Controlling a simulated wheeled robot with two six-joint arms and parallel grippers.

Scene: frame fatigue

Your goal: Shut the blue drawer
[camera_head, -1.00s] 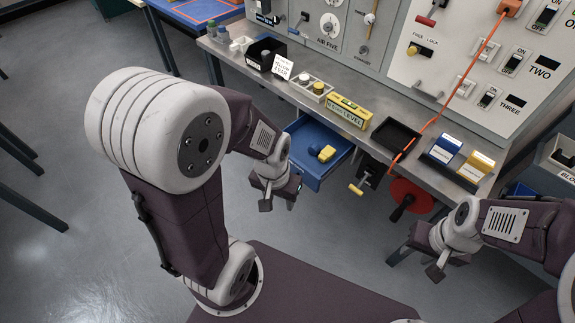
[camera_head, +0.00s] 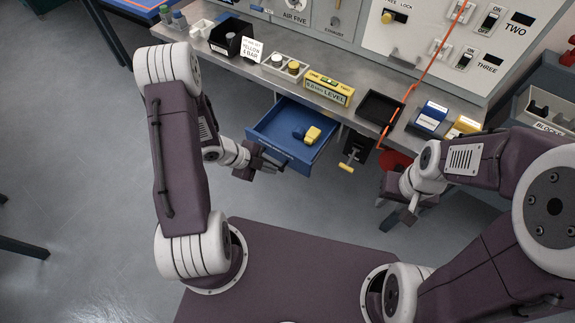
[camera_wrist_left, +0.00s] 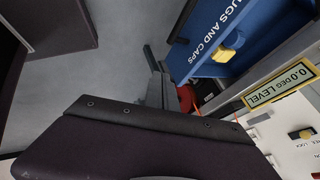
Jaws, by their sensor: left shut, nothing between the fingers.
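The blue drawer (camera_head: 272,138) stands pulled out below the bench top. It holds a yellow piece (camera_head: 312,135) and a blue piece (camera_head: 299,131). My left gripper (camera_head: 268,165) is shut and empty, close to the left part of the drawer's front; I cannot tell whether it touches. In the left wrist view, the drawer front (camera_wrist_left: 205,37) shows lettering ending in "UGS AND CAPS", beside the dark gripper finger (camera_wrist_left: 153,62). My right gripper (camera_head: 398,217) hangs below the bench at the right, away from the drawer; its jaw state is unclear.
On the bench stand a yellow level (camera_head: 329,88), black trays (camera_head: 380,108) and small blocks. A yellow-handled valve (camera_head: 349,160) and a red wheel (camera_head: 395,163) sit below the bench, right of the drawer.

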